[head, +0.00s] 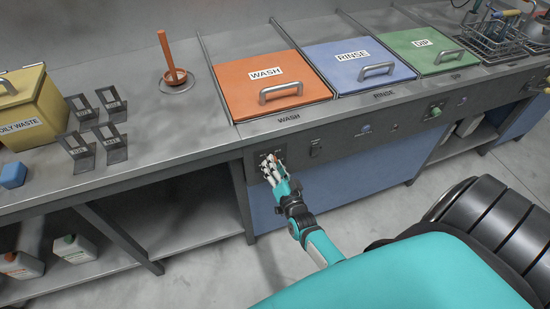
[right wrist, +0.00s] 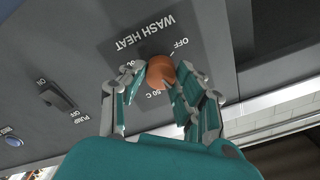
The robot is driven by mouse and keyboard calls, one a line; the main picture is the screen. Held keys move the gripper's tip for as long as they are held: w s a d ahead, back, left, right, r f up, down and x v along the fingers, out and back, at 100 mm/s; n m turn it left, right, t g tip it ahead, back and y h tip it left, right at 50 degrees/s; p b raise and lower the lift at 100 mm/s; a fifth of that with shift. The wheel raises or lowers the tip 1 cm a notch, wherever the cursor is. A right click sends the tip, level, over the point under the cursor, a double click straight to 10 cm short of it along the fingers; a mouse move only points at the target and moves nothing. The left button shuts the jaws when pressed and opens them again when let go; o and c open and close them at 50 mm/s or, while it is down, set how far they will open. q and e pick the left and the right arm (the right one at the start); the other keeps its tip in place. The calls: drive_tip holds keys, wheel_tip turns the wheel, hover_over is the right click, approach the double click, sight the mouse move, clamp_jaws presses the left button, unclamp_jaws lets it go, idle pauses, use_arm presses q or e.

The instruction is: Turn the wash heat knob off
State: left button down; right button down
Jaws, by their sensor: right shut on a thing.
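The wash heat knob (right wrist: 160,72) is a round orange knob on the dark front panel, under the "WASH HEAT" lettering, which appears upside down in the right wrist view. "OFF" and "50 C" marks sit beside it. My right gripper (right wrist: 157,80) has its fingers on both sides of the knob and is shut on it. Which mark the knob points to cannot be made out. In the head view my right gripper (head: 271,167) reaches the panel below the orange wash lid (head: 265,84) and hides most of the knob. My left gripper is not in view.
A pump rocker switch (right wrist: 57,95) sits beside the knob on the same panel. The blue rinse lid (head: 345,58) and green dip lid (head: 415,44) lie to the right. A yellow oily waste bin (head: 30,112) and metal stands (head: 85,150) are on the left counter.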

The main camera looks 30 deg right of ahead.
sight(271, 138)
drive_tip(key=n, duration=2)
drive_tip(key=shift+a+f, duration=0.15)
drive_tip(key=shift+a, duration=0.05)
idle(0.4)
drive_tip(key=c, duration=1)
unclamp_jaws()
drive_tip(key=shift+o, duration=0.2)
wheel_tip(271, 138, up, 10)
drive_tip(key=shift+s+d+r, duration=0.1)
drive_tip(key=shift+s, duration=0.05)
